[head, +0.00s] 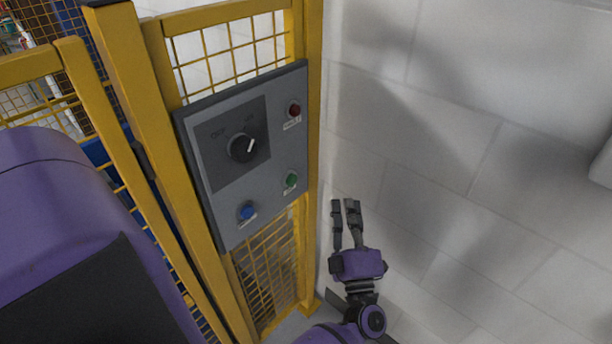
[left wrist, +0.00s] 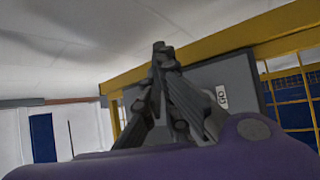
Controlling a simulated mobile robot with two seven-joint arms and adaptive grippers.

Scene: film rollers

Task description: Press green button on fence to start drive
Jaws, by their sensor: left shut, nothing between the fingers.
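The green button (head: 291,180) sits at the lower right of a grey control panel (head: 225,212) on the yellow fence (head: 136,100). My left gripper (head: 343,204) is to the right of the panel and slightly below the green button in the head view, in front of the white wall. It is shut and empty, with its fingers pointing up in the picture. The green button cannot be made out there. My right gripper is not in view.
The panel also carries a red button (head: 294,110), a blue button (head: 247,211) and a black rotary knob (head: 243,147). A white block wall (head: 450,130) stands to the right. My purple arm link fills the lower left of the head view.

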